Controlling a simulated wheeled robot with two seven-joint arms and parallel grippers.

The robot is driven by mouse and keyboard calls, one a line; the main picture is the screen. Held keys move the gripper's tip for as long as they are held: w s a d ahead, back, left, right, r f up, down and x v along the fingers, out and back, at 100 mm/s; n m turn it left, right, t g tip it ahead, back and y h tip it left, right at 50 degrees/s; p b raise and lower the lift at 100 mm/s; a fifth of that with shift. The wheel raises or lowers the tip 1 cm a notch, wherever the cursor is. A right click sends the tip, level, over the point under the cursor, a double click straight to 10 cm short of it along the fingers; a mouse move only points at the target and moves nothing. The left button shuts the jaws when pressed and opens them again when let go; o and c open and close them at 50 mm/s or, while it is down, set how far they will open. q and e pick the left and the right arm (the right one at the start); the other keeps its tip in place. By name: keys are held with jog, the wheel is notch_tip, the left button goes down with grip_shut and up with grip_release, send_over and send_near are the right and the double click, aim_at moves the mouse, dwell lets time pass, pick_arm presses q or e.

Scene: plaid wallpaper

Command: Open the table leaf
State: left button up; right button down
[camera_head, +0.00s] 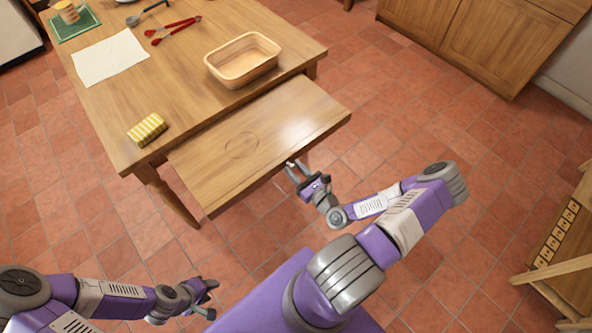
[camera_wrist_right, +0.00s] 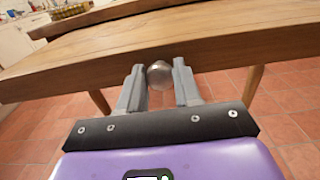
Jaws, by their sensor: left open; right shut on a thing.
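The wooden table (camera_head: 170,85) stands at the upper left in the head view. Its leaf (camera_head: 275,135), a flat wooden board with a faint round mark, sticks out from under the tabletop on the side facing me. My right gripper (camera_head: 293,170) is at the leaf's front edge. In the right wrist view its fingers are shut on a round metal knob (camera_wrist_right: 159,74) on the front edge of the leaf (camera_wrist_right: 220,50). The knob is hidden in the head view. My left gripper (camera_head: 211,299) is open and empty, low over the floor, away from the table.
On the tabletop are a wicker basket (camera_head: 243,62), a yellow striped sponge-like block (camera_head: 147,129), red tongs (camera_head: 172,29), a white cloth (camera_head: 108,58) and a mug (camera_head: 67,12) on a green mat. The leaf is bare. Tiled floor is open right of it; a wooden rack (camera_head: 560,250) stands far right.

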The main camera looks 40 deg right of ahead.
jog(key=shift+s, duration=0.25)
jog(key=c, duration=0.8)
grip_release()
jog(key=shift+w, duration=0.1)
jog(key=s+p, duration=0.1)
jog(key=s, duration=0.6)
jog(key=shift+s, duration=0.3)
